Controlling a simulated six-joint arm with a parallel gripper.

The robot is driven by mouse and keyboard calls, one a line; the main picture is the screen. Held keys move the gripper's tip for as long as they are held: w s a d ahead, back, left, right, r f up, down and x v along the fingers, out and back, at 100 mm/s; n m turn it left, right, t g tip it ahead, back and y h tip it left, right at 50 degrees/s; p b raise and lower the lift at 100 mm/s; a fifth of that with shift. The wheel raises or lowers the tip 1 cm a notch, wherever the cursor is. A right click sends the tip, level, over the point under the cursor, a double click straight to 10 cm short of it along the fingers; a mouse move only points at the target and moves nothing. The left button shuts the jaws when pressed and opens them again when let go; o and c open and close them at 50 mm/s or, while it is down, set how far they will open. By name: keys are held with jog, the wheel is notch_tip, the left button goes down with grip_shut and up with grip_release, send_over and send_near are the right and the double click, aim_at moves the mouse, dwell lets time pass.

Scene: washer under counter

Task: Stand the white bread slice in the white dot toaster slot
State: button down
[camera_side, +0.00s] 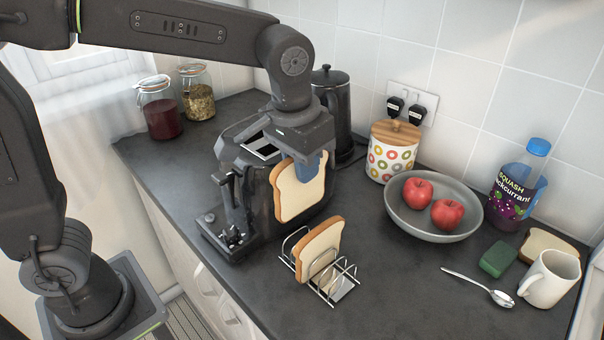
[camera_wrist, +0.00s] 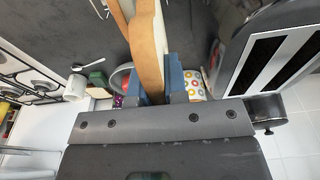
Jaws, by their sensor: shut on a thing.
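My gripper (camera_side: 307,168) is shut on a white bread slice (camera_side: 298,192) with a brown crust. The slice hangs upright below the blue fingers, beside the dark toaster (camera_side: 236,200) and in front of part of it. In the wrist view the slice (camera_wrist: 149,45) rises edge-on between the fingers (camera_wrist: 155,86). The toaster's pale top with two dark slots (camera_wrist: 275,62) lies to the right of the slice there, apart from it. I cannot make out a white dot at either slot. The side view shows only part of the toaster's top.
A wire rack (camera_side: 345,283) holds another bread slice (camera_side: 319,247) just in front. A grey bowl (camera_side: 420,232) of red apples, a patterned canister (camera_side: 391,158), a bottle, a mug and a spoon stand right. A black kettle (camera_side: 335,100) stands behind the toaster.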

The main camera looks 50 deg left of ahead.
jog(key=shift+r, duration=0.65)
notch_tip(320, 180, up, 13)
jog(key=w+a, duration=0.7)
jog(key=a, duration=0.4)
notch_tip(320, 180, down, 14)
jog(key=shift+w+n, duration=0.15)
jog(key=shift+n, duration=0.15)
dwell(0.5)
jog(key=shift+a, duration=0.1)
